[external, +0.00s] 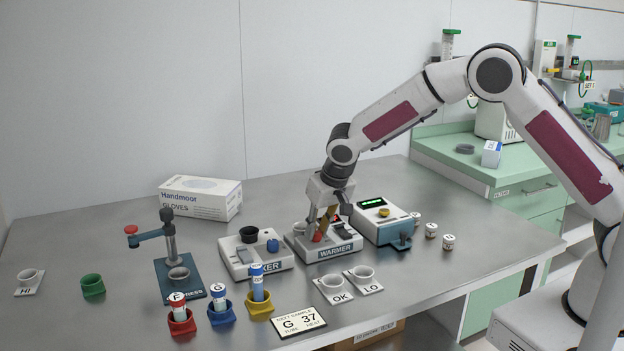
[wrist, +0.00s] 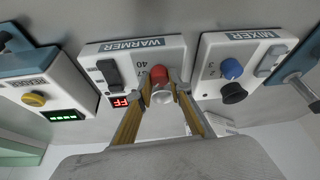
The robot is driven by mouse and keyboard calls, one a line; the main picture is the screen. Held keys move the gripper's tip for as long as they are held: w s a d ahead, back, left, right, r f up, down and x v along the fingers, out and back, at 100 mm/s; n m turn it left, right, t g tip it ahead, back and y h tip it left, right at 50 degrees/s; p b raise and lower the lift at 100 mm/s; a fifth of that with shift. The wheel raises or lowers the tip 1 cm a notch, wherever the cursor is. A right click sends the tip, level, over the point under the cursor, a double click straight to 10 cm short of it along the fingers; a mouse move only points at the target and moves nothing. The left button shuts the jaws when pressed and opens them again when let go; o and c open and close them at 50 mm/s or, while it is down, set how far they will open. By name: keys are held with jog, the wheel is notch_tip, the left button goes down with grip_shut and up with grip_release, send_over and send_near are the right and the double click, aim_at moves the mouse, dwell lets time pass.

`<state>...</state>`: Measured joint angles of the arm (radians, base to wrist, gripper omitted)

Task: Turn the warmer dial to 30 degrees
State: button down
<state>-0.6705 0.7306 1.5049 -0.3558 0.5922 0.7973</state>
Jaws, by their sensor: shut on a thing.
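The warmer (external: 327,257) is a white and grey box in the middle of the bench, with its label on the front edge. It also shows in the wrist view (wrist: 128,53). In the external view my gripper (external: 321,228) comes down from above and covers part of the dial (external: 318,237). A small red display (wrist: 121,102) is lit beside a dark switch (wrist: 109,73).
The mixer (external: 262,263) stands close on the left and the reader (external: 384,222) close on the right. Several tube holders, a card (external: 298,322) and a press stand (external: 178,272) are further left.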

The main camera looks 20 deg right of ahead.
jog(key=shift+m, duration=0.3)
dwell(0.4)
jog(key=c, duration=1.8)
grip_release()
jog(key=shift+c, duration=0.2)
jog(key=shift+r, duration=0.1)
jog(key=v, duration=1.1)
jog(key=shift+s+r, duration=0.15)
jog(key=shift+r, duration=0.2)
jog(key=shift+a, duration=0.1)
